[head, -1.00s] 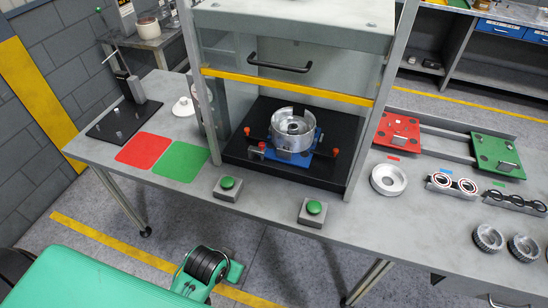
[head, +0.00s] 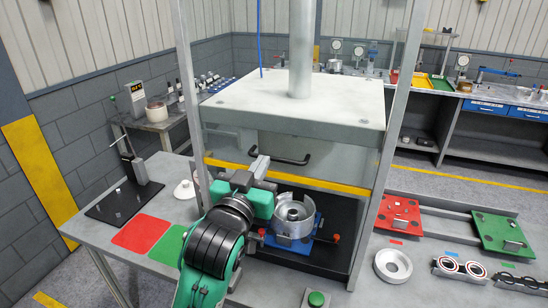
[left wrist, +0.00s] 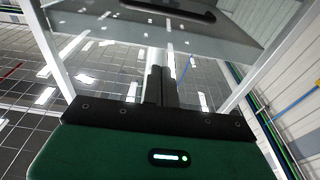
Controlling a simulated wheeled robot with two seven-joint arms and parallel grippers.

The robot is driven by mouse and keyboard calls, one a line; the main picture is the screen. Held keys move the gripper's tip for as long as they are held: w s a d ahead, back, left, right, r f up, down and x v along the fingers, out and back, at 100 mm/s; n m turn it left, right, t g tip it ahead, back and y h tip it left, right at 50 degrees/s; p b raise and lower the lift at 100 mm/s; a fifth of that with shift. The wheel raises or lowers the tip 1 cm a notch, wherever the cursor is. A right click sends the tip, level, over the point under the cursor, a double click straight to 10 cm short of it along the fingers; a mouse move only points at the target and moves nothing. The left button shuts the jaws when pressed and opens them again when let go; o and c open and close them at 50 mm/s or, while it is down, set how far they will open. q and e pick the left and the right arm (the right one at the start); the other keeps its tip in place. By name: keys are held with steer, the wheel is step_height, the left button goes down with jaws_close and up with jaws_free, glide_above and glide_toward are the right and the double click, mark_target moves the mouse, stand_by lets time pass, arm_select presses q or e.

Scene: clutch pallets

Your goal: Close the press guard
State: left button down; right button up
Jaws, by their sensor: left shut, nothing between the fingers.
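The press guard is a clear panel with a yellow bottom bar (head: 335,183) and a black handle (head: 290,160). It is raised, and the front of the press below the bar is open. A silver clutch part (head: 294,214) sits on a blue pallet (head: 300,246) inside the press. My left gripper (head: 257,168) is shut and empty in front of the guard, just left of the handle in the head view. In the left wrist view its fingers (left wrist: 161,85) are together, and the dark handle (left wrist: 172,8) shows beyond them at the top. My right gripper is not in view.
Press posts (head: 372,200) flank the guard. A green button (head: 316,298) stands on the table in front. Red and green pads (head: 141,233) lie at left. A red pallet (head: 399,216), a green pallet (head: 502,233) and metal rings (head: 393,264) lie at right.

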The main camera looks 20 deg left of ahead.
arm_select(q)
steer(key=r+p, duration=0.2)
steer(key=p, duration=0.3)
glide_above(274, 159)
steer(key=shift+s+d+f, duration=0.2)
steer(key=shift+s+d, duration=0.05)
steer(key=shift+s, duration=0.15)
steer(key=f, duration=0.3)
steer(key=shift+s+p, duration=0.3)
steer(key=shift+p, duration=0.05)
steer(key=shift+s+f, duration=0.1)
steer(key=shift+f, duration=0.65)
steer(key=shift+s, duration=0.1)
